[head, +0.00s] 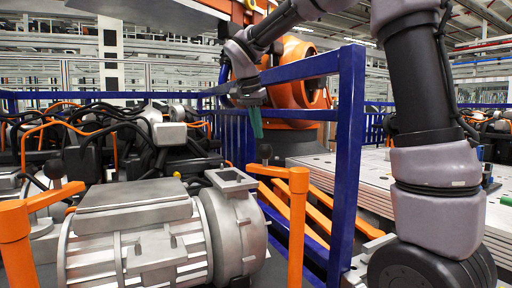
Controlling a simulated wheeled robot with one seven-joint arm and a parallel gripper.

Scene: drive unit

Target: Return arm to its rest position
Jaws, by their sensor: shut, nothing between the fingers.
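My arm (432,110) rises at the right, leaves the top of the view and comes back down at upper centre. My gripper (256,124) hangs there with its greenish fingers pointing down. It is shut and holds nothing. It appears in front of the orange industrial robot and beside the blue frame, clear of the grey motor in the picture. The fingers are small in this view, and the arm's upper bend is out of frame.
A large grey motor (140,245) fills the lower left, with orange posts (298,225) beside it. A blue metal frame (347,150) stands at centre. Behind are cabled drive units (110,140), an orange robot (300,80) and a flat grey platform (345,175).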

